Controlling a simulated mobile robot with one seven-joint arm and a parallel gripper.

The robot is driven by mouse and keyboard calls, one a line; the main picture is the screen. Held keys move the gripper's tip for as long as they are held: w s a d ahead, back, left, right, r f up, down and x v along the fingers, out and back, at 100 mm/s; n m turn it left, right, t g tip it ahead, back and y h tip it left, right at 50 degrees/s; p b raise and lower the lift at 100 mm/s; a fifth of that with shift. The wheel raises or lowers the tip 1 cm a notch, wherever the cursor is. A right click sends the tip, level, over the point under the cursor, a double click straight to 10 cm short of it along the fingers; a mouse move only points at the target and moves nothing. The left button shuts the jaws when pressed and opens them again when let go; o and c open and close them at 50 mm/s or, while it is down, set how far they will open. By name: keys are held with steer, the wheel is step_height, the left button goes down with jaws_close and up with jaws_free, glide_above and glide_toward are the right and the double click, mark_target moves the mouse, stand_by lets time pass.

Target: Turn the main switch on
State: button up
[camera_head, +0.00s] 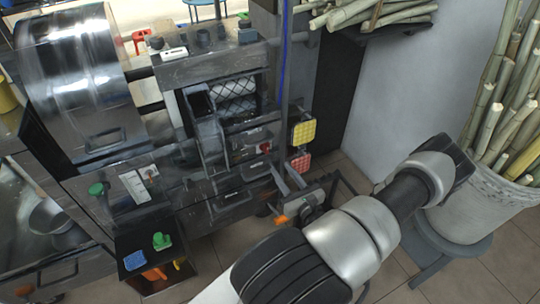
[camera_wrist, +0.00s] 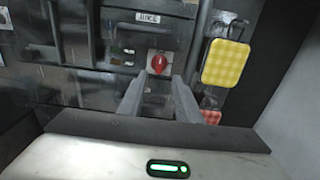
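The main switch appears to be the red round knob on a pale square plate on the dark machine panel (camera_wrist: 159,63). A small white label is above it, too blurred to read surely. In the head view the red knob (camera_head: 265,147) is small, at the machine's right part. My gripper (camera_wrist: 157,86) is open and empty. Its two fingers point at the panel, one on each side below the knob, apart from it as far as I can tell. In the head view my gripper (camera_head: 285,174) is just below and right of the knob.
A yellow pad (camera_wrist: 225,62) hangs right of the knob, with a red pad (camera_wrist: 211,117) below it. A white basket (camera_head: 480,206) of canes stands on a stool at the right. Bare floor shows at the lower right.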

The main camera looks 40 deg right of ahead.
mark_target(268, 150)
steer(key=b+x, duration=0.1)
steer(key=x, duration=0.8)
steer(key=shift+w+b, duration=0.35)
steer(key=shift+c, duration=0.4)
jaws_close()
